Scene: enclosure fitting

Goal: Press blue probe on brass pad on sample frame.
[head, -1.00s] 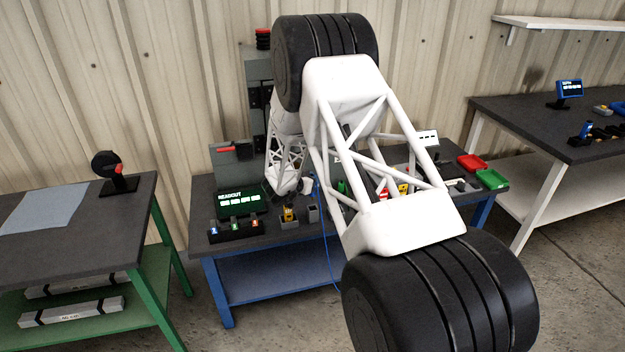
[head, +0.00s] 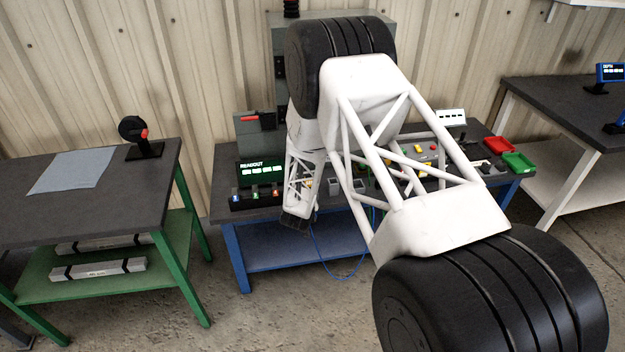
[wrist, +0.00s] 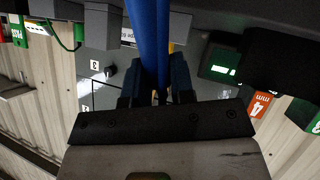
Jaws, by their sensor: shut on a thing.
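My gripper (wrist: 155,85) is shut in the wrist view, with the blue probe (wrist: 150,35) between its dark fingers. The probe shows as blue lengths running up out of the top edge; its tip is hidden or too small to tell. In the head view my gripper (head: 295,222) hangs at the front edge of the blue-legged table. A thin blue cable (head: 345,277) loops down in front of that table. A grey plate with a label numbered 2 (wrist: 96,67) lies beyond the fingers; I cannot tell whether it is the sample frame. I cannot make out the brass pad.
The blue-legged table (head: 232,222) carries a readout (head: 260,172), red (head: 498,146) and green (head: 518,162) trays, and several small fixtures. A green-legged table (head: 90,205) stands left, a dark-topped table (head: 550,105) right. My arm hides much of the middle table.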

